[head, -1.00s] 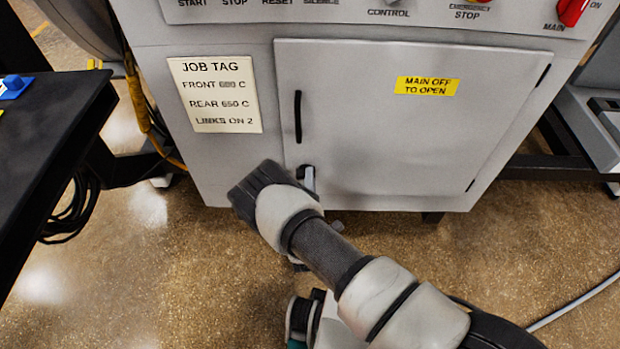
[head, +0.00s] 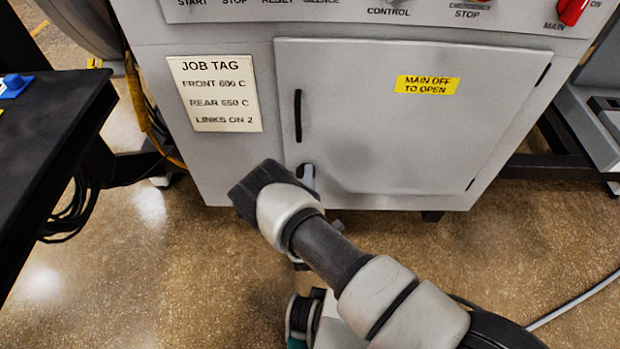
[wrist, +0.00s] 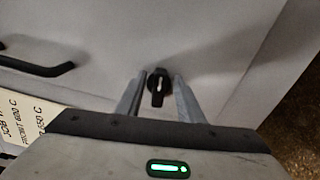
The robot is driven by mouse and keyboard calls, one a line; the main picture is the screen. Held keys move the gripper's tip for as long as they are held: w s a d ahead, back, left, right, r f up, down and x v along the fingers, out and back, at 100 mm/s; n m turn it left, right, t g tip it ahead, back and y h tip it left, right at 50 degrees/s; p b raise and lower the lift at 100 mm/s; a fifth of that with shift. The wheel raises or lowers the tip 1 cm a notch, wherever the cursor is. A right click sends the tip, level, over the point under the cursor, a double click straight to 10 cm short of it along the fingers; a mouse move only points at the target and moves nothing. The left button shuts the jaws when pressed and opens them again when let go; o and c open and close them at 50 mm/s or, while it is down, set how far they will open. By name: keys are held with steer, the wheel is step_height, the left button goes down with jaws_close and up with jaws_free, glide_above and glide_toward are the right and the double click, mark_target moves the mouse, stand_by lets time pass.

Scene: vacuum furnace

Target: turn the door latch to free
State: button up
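The door latch (wrist: 157,88) is a small black turn knob on the grey cabinet door (head: 410,130), low near its left edge. In the wrist view, my gripper (wrist: 160,77) has one finger on each side of the latch, with a narrow gap showing on both sides. The fingers look open and not closed on it. The latch's pointer looks roughly in line with the fingers. In the head view, my gripper (head: 308,177) is at the door's lower left corner, and the fingers and wrist hide most of the latch.
A black door handle (head: 298,116) stands above the latch and also shows in the wrist view (wrist: 38,66). A yellow label (head: 427,85) reads "MAIN OFF TO OPEN". A job tag (head: 214,94) is left of the door. A red main switch (head: 572,11) is at top right. A dark table (head: 60,130) stands at left.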

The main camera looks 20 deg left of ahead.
steer(key=p+v, duration=0.2)
steer(key=v, duration=1.5)
steer(key=shift+s, duration=0.25)
steer(key=shift+a, duration=0.1)
